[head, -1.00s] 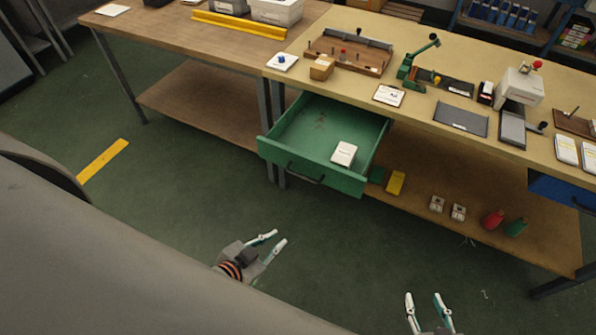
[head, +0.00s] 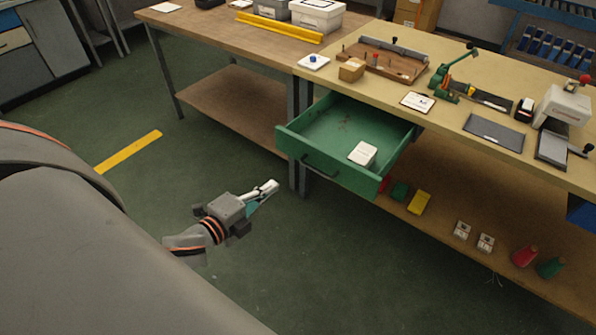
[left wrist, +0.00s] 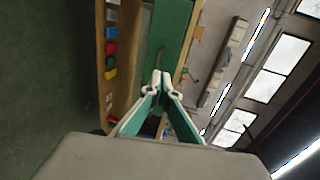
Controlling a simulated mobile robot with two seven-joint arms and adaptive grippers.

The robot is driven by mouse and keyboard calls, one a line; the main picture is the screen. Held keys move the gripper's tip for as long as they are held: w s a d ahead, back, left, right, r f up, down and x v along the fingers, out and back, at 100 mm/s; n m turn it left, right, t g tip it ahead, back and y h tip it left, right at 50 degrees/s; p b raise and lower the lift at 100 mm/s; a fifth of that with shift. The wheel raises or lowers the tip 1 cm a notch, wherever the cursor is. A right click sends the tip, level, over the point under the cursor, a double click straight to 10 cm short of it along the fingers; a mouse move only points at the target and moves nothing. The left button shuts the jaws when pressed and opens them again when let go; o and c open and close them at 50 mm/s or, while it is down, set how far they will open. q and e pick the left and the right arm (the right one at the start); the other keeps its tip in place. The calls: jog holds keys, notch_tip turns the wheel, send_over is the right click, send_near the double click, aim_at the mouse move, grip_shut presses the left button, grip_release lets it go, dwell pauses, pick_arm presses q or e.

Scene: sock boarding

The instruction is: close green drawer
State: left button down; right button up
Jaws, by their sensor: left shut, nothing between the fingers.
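The green drawer (head: 335,140) is pulled out from under the yellow-topped workbench. A small white box (head: 362,153) lies inside it, and a dark bar handle (head: 320,165) is on its front. My left gripper (head: 272,187) is shut and empty, in front of and below the drawer's front, apart from it in the head view. In the left wrist view the shut fingertips (left wrist: 161,77) overlap the green drawer front (left wrist: 170,35), with the handle just beyond them. My right gripper is out of view.
The workbench top (head: 385,103) carries a wooden tray, a green press, a clipboard and other tools. Its lower shelf (head: 440,215) holds yellow, red and green items. A brown table (head: 225,30) stands at the left. The green floor before the drawer is clear.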

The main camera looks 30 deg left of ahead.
pick_arm(q)
jog(key=b+x, duration=0.1)
jog(key=x, duration=1)
jog(key=shift+w+f, duration=0.15)
jog(key=shift+w, duration=0.25)
